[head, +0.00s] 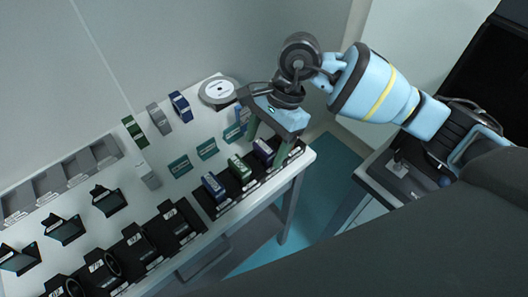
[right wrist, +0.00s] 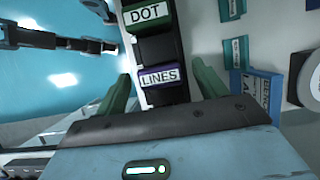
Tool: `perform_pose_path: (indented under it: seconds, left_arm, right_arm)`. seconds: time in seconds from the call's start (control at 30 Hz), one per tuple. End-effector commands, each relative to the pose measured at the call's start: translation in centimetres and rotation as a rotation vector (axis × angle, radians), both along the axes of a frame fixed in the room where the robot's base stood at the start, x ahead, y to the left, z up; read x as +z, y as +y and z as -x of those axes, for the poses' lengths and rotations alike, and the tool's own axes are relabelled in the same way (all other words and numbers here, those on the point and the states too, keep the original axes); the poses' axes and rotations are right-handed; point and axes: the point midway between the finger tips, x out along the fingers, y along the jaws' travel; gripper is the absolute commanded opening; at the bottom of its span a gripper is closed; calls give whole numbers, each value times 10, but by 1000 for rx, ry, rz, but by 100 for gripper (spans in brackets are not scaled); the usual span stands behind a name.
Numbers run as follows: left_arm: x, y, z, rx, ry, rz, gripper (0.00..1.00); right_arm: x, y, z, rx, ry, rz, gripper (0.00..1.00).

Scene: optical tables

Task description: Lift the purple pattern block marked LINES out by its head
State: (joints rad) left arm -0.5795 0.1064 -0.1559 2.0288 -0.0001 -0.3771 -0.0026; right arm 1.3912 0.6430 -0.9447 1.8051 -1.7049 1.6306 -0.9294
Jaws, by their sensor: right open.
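The purple block marked LINES (head: 263,151) stands in the dark rack at the table's right end. In the right wrist view, its labelled top (right wrist: 160,77) lies between my right gripper's two green fingers. My right gripper (head: 266,148) is open above it, one finger on each side, with gaps showing between the fingers and the block. The block's lower part is hidden in the rack, and I cannot tell how far down the fingertips reach. My left gripper is not in view.
The green block marked DOT (right wrist: 147,14) stands beside it in the rack (head: 222,210), with a blue block (head: 213,187) further left. Teal pieces (head: 207,149) and a white disc (head: 219,91) lie behind. The table's front edge is close by.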

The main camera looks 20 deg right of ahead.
Motion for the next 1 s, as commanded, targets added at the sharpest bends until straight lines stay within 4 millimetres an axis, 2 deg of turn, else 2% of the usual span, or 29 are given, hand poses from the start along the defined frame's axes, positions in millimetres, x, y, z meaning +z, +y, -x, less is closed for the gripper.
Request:
perform_pose_path:
  seconds: [0.13,0.5,0.8,1.0]
  left_arm:
    - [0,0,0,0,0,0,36]
    - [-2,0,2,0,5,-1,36]
    - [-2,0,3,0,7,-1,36]
    - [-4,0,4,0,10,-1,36]
  right_arm:
    - [0,0,0,0,0,0,70]
    - [0,0,0,0,1,0,21]
    - [2,0,0,0,0,0,21]
    - [16,0,0,0,-2,-1,21]
